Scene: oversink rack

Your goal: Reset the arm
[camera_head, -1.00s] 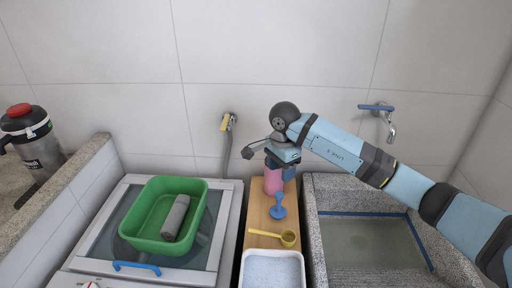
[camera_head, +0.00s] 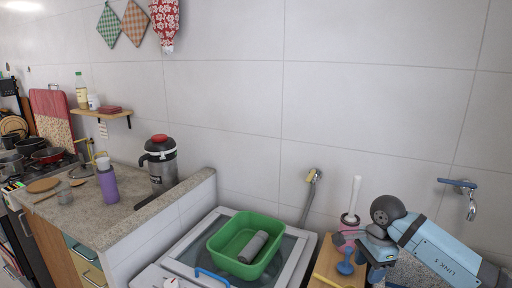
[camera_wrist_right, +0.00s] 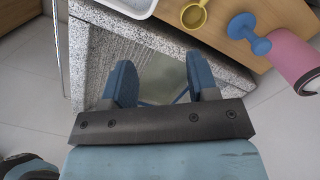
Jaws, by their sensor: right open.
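My right arm comes in at the lower right of the head view, bent at a dark round joint. Its gripper (camera_head: 378,272) hangs low beside the wooden board and is only partly visible there. In the right wrist view the two blue fingers (camera_wrist_right: 160,80) stand well apart with nothing between them. Below them lie the granite sink's rim and basin. My left gripper is not in view.
A pink holder (camera_head: 347,236) with a white-handled brush and a blue stopper-like object (camera_head: 345,262) stand close left of my right gripper. A yellow scoop (camera_wrist_right: 194,14) lies on the board. A green tub (camera_head: 243,240) sits on the washer. A faucet (camera_head: 464,193) is on the wall.

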